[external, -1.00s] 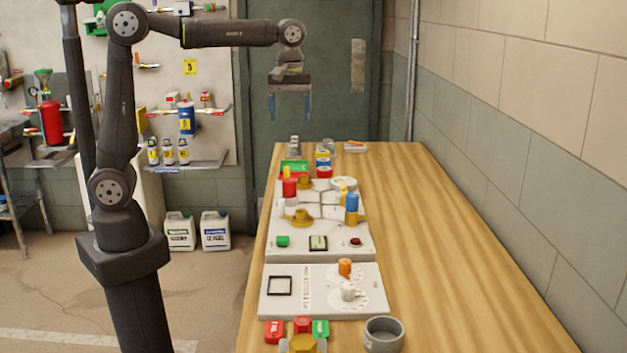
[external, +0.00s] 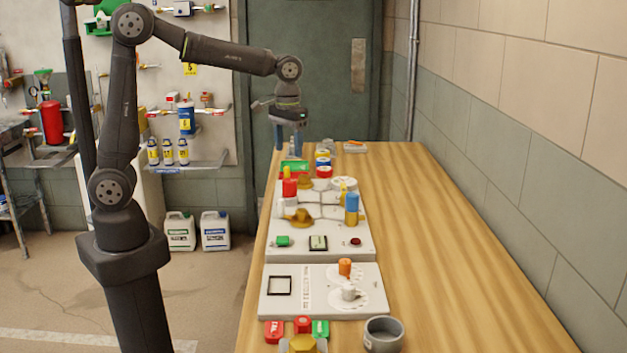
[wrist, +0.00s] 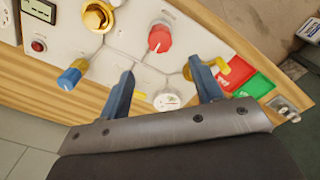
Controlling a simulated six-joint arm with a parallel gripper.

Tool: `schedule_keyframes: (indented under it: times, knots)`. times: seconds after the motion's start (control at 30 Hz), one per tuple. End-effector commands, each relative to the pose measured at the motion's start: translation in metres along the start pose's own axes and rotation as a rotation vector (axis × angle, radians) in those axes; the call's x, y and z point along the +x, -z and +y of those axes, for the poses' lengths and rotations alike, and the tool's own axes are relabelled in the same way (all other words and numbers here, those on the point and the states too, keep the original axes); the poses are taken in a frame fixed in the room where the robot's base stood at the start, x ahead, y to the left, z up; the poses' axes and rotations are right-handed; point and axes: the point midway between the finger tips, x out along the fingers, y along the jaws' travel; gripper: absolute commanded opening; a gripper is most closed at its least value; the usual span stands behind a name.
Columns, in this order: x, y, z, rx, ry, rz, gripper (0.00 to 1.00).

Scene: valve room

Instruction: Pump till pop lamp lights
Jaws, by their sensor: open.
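A pale valve panel (external: 330,250) lies on the wooden bench. It bears a red-topped knob (external: 289,187), a brass fitting (external: 300,217), a blue and yellow knob (external: 351,208), a small display (external: 318,242) and a small dark red lamp or button (external: 356,241). The wrist view shows the red knob (wrist: 160,37), a yellow handle (wrist: 238,73) and the dark red lamp (wrist: 38,46), which looks unlit. I cannot tell which part is the pump. My gripper (external: 289,150) is open and empty above the bench's far end; its blue fingers point down.
A second pale panel (external: 325,308) with orange and white knobs lies nearer. A grey cup (external: 384,335) stands at the front. Green and red trays (wrist: 257,82) lie beside the panel. The bench's right side is clear, with a wall beyond.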

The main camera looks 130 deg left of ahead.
Motion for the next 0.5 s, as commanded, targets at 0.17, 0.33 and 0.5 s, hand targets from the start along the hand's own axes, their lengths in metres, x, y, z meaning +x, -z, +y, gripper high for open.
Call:
schedule_keyframes:
  times: [0.17, 0.33, 0.5]
  knots:
    - [0.041, -0.001, 0.0, -0.001, 0.002, -0.004, 0.6]
    - [0.076, 0.0, 0.0, -0.001, 0.002, -0.003, 0.6]
    - [0.101, 0.0, 0.0, -0.001, 0.001, -0.001, 0.6]
